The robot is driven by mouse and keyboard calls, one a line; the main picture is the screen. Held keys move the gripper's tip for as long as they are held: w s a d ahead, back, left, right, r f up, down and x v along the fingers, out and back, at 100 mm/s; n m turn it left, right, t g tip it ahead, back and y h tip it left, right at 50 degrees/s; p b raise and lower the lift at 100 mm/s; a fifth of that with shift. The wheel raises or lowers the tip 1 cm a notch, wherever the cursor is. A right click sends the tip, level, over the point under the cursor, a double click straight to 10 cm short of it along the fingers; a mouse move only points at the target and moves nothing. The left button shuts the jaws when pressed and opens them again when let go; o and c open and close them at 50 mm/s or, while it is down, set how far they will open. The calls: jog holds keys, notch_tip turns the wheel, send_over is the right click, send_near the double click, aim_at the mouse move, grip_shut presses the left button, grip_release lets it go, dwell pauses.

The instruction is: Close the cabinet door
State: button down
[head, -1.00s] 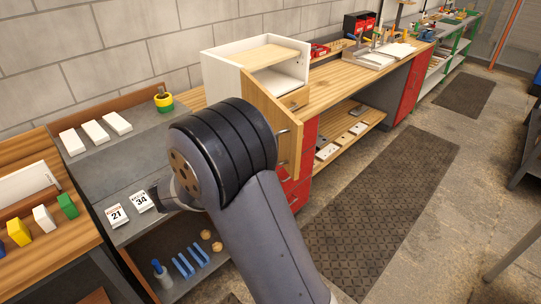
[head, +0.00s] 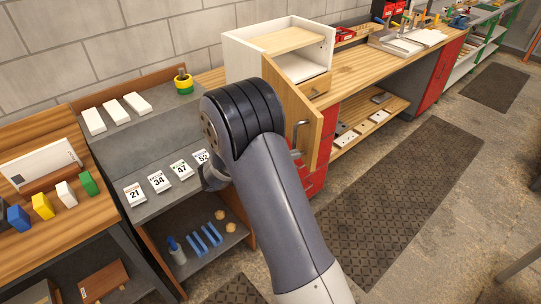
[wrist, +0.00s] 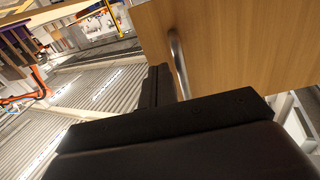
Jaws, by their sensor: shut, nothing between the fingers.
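The white cabinet (head: 236,62) stands on the wooden workbench with its front open. Its wooden door (head: 312,108) stands swung out towards me, with a metal handle (head: 298,132) on its face. In the wrist view the door (wrist: 245,50) fills the upper right, and the handle (wrist: 179,62) hangs at its near edge. My gripper (wrist: 160,82) is shut and empty, its dark fingers close to the handle in the picture. I cannot tell whether they touch it. In the head view my arm hides the gripper and part of the door.
A grey shelf unit (head: 150,146) with white blocks and numbered cards stands left of the cabinet. Red drawers (head: 316,180) sit under the bench below the door. The floor with the dark mat (head: 400,185) is clear at the right.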

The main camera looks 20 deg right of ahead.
aim_at(310, 151)
jog(key=shift+d+p, duration=0.3)
jog(key=shift+d, duration=1.15)
jog(key=shift+d, duration=0.1)
